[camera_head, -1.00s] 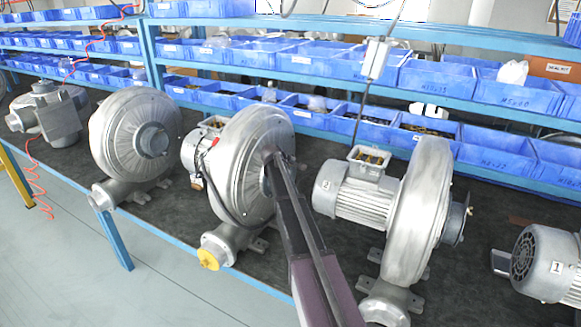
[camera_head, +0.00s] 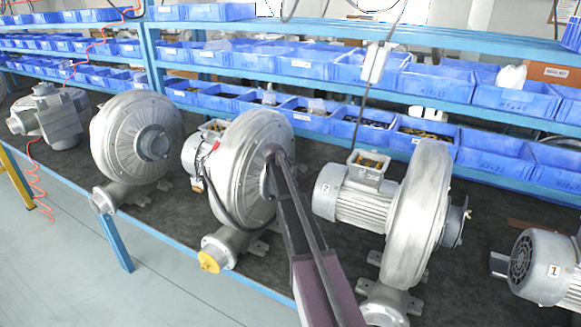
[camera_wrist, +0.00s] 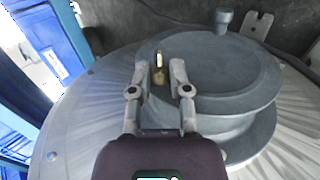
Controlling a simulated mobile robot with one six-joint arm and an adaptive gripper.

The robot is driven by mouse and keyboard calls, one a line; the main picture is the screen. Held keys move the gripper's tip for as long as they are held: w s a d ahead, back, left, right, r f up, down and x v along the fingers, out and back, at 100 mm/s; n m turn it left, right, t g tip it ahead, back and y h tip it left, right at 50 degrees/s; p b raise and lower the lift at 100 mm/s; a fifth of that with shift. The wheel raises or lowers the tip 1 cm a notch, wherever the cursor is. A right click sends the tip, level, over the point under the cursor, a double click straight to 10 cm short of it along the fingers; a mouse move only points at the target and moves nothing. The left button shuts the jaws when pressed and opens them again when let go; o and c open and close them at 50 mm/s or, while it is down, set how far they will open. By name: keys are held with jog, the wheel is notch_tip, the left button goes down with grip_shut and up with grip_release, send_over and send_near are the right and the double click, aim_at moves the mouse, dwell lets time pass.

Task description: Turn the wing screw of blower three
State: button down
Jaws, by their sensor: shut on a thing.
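Blower three (camera_head: 240,165) is the grey round housing in the middle of the head view, to the left of the blower labelled 2. My gripper (camera_head: 274,157) reaches its hub, and the arm hides part of the housing there. In the wrist view, a small brass wing screw (camera_wrist: 159,73) stands at the rim of the round grey hub (camera_wrist: 225,70). My gripper (camera_wrist: 160,70) has one finger on each side of the screw and is shut on it. The exact contact faces are too small to make out.
Blower 2 (camera_head: 418,215) stands close on the right, and another blower (camera_head: 125,145) stands on the left. A motor labelled 1 (camera_head: 540,262) is at the far right. Blue bins (camera_head: 300,65) line the shelves behind. A yellow cap (camera_head: 208,262) sits on blower three's outlet.

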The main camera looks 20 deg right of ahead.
jog(key=g+y+p, duration=0.2)
jog(key=p, duration=0.1)
jog(key=shift+w+d+r, duration=0.2)
jog(key=shift+r, duration=0.15)
jog(key=g+y+p, duration=0.2)
jog(key=y, duration=0.1)
jog(key=shift+w+d, duration=0.15)
jog(key=shift+w, duration=0.05)
jog(key=g+y, duration=0.3)
jog(key=shift+w+d+f+y, duration=0.15)
jog(key=shift+d+f+y, duration=0.1)
jog(key=shift+y, duration=0.15)
jog(key=shift+f+g+y+b, duration=0.1)
jog(key=shift+g+y+b, duration=0.6)
jog(key=shift+y+b, duration=0.1)
jog(key=shift+g+y, duration=0.3)
jog(key=shift+y, duration=0.1)
jog(key=shift+b, duration=0.3)
jog(key=c, duration=0.6)
grip_release()
